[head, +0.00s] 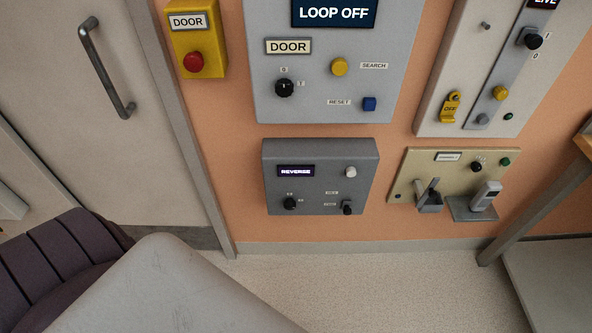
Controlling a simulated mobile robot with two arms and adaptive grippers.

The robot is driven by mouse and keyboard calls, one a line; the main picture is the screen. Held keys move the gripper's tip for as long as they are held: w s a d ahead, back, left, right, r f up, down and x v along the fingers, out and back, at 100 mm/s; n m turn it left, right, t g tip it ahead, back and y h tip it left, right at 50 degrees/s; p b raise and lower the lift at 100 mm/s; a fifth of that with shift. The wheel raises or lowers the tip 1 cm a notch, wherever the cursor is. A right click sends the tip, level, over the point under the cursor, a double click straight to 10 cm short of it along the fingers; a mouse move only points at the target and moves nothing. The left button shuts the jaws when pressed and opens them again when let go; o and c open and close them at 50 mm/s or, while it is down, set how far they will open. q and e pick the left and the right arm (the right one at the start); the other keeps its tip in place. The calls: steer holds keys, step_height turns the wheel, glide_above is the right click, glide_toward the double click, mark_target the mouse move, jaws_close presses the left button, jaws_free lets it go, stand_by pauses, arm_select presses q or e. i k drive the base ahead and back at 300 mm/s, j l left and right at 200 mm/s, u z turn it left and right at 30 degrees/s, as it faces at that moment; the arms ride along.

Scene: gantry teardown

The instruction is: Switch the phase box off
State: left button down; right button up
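No label reading "phase" can be made out. A dark grey box (320,148) low on the orange wall has a small lit display (296,171) reading "REVERSE", and may be the phase box. It carries a black rotary knob (290,204) at lower left, a white round button (351,172) at upper right and a small black switch (347,208) at lower right. Their small labels are too small to read, and the knob and switch positions cannot be told. Neither of my grippers is in view.
Above is a grey panel (330,135) reading "LOOP OFF". A yellow door box (206,55) with a red button is at upper left. A beige panel (450,170) holds a lever and a handset. A pale panel (430,120) is above it. A table leg (535,215) stands at right.

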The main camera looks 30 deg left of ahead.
mark_target(290, 204)
steer(key=j+u, duration=0.1)
steer(key=u, duration=1)
